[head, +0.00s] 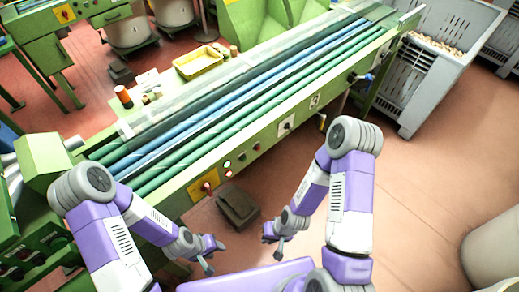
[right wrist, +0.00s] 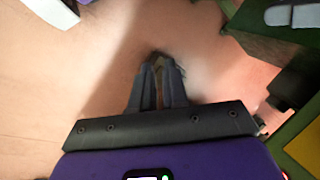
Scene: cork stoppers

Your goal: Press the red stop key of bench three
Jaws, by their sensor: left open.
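The green bench (head: 305,110) runs diagonally across the head view, with a small plate reading 3 (head: 314,101) on its front. Small round keys and lamps sit on its front panel; a red one (head: 256,146) is among them, and a green one (head: 227,164) is lower left. Which red one is the stop key is too small to tell. My left gripper (head: 213,256) is open and empty, below and apart from the panel.
A red knob on a yellow plate (head: 209,187) is further left on the bench front. A dark pedal-like box (head: 238,205) lies on the floor before the panel. A grey crate (head: 425,75) with corks stands at the right. Open floor (head: 420,190) lies right of my right arm.

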